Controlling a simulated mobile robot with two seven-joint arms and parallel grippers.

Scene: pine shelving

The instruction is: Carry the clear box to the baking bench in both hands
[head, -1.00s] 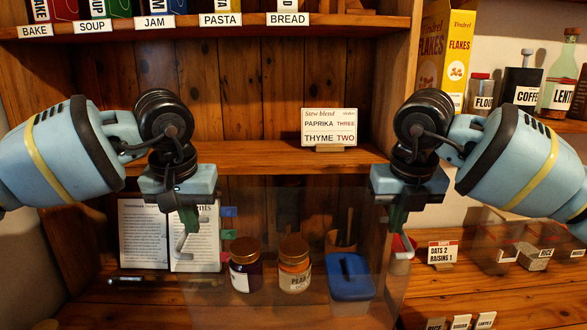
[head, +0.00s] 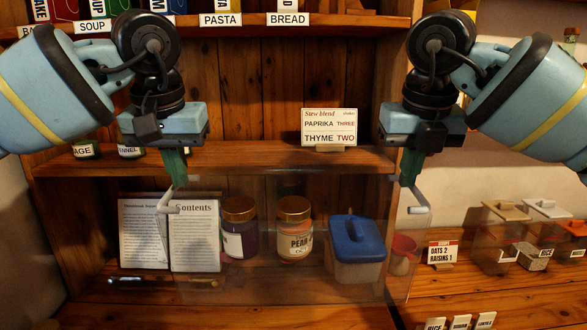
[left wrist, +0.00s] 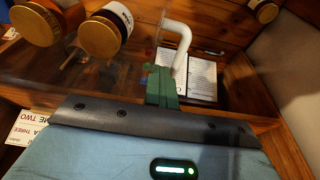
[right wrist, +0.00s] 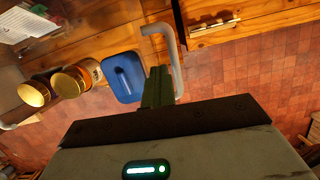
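The clear box (head: 205,285) hangs level between my grippers, in front of the lower shelf bay. Its see-through walls are hard to make out. Inside are a dark jar (head: 240,240) and a pear jar (head: 296,240), both with gold lids, and a blue-lidded container (head: 357,262). My left gripper (head: 175,175) is shut on the pale left handle, seen in the left wrist view (left wrist: 180,35). My right gripper (head: 411,170) is shut on the right handle, seen in the right wrist view (right wrist: 153,29). The baking bench cannot be identified.
A recipe card (head: 329,125) is on the shelf above. Lidded bins (head: 500,235) and an oats card (head: 441,252) are at right.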

